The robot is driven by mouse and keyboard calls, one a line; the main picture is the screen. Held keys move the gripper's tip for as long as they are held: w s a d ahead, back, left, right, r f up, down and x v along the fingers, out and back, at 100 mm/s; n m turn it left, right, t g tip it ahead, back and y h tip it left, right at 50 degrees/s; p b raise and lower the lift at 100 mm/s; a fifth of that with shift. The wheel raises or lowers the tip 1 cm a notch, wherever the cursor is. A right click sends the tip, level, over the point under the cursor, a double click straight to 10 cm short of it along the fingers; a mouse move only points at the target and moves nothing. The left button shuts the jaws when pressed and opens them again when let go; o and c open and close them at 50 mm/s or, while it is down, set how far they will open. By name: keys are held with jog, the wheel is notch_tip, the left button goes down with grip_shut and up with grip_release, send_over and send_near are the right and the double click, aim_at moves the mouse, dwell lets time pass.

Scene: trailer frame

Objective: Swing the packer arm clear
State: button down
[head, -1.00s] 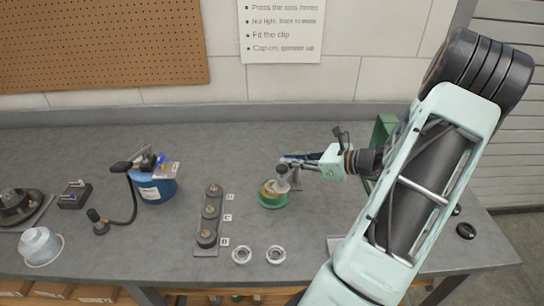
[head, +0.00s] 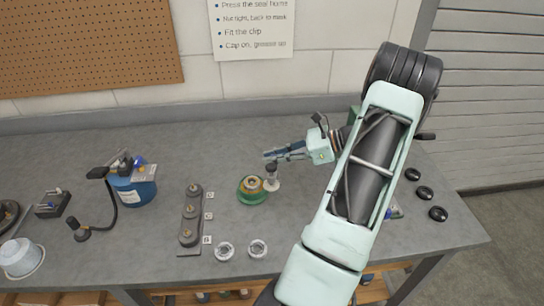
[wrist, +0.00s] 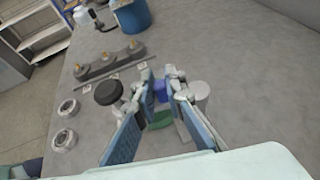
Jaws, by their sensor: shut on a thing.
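The packer arm (head: 272,183) shows in the head view as a pale post with a dark knob on top. It stands just right of a green and yellow ringed hub (head: 250,196), beside it rather than over its centre. My gripper (head: 268,156) reaches in from the right, just behind the knob, shut on part of the packer arm; the gripped part is mostly hidden. In the wrist view, the blue finger pads of my gripper (wrist: 160,76) stand either side of the green of the hub (wrist: 158,121). A dark round knob (wrist: 108,93) shows left of the fingers.
A three-post dark rack (head: 190,215) stands left of the hub, with two pale rings (head: 224,251) in front. A blue canister (head: 135,188) with a black hose is farther left. Several black discs (head: 425,193) lie at the right. The bench behind the hub is clear.

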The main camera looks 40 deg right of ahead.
jog(key=c, duration=2.2)
grip_release()
jog(key=shift+c, duration=0.2)
jog(key=v, duration=0.7)
jog(key=shift+s+d, duration=0.2)
jog(key=shift+r, duration=0.1)
